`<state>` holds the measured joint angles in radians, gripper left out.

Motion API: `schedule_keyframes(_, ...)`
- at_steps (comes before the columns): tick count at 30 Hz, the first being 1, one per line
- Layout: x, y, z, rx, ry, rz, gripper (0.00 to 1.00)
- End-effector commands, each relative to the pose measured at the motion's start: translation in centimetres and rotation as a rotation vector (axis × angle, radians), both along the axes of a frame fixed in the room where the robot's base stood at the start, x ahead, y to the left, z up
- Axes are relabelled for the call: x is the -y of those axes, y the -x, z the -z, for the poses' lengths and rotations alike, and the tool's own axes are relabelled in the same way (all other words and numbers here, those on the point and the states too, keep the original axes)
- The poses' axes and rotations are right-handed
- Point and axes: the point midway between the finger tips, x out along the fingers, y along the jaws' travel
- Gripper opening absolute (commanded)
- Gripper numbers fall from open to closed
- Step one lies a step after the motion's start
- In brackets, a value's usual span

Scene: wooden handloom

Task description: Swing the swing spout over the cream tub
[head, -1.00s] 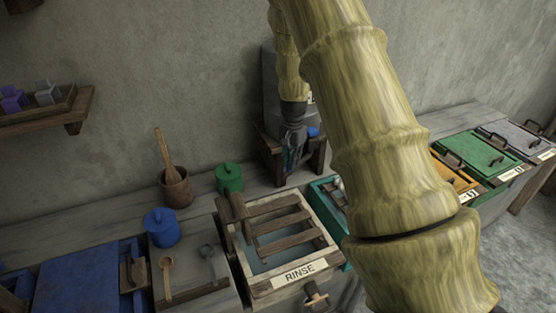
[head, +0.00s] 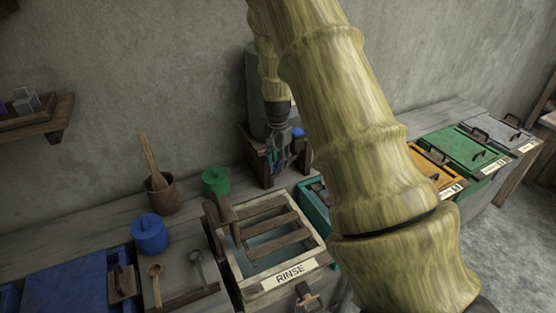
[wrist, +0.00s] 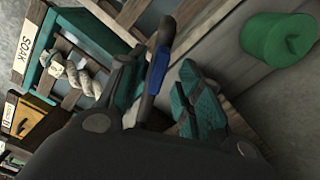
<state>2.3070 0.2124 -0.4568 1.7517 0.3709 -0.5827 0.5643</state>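The swing spout shows in the wrist view as a dark bar with a blue sleeve (wrist: 158,72). Its blue part also shows in the head view (head: 298,132), in front of the grey vessel on a wooden stand. My gripper (head: 276,158) is there, pointing down. In the wrist view its teal fingers (wrist: 160,92) stand apart on either side of the bar, with a gap on the right; the bar lies closer to the left finger. The cream tub (head: 228,262), labelled RINSE, stands in front and below, with wooden slats across its top.
A green lidded pot (head: 215,181), a blue pot (head: 150,235) and a mortar (head: 162,195) stand left of the spout. A teal SOAK tub (head: 312,205) adjoins the cream tub, partly hidden by my arm. Orange, green and grey lidded tubs (head: 470,152) stand right.

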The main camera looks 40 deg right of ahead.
Motion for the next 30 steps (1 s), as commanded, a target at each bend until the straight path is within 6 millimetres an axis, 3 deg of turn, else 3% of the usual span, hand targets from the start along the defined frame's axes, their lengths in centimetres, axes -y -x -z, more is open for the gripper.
schedule_keyframes(5,0.0,-0.1,-1.8,0.002,0.001,0.000,0.35)
schedule_keyframes(18,0.1,-0.1,-9.4,0.003,0.001,0.001,0.35)
schedule_keyframes(24,0.1,-0.1,-11.4,0.002,0.001,0.001,0.35)
schedule_keyframes(30,0.1,-0.1,-11.9,0.001,0.001,0.001,0.35)
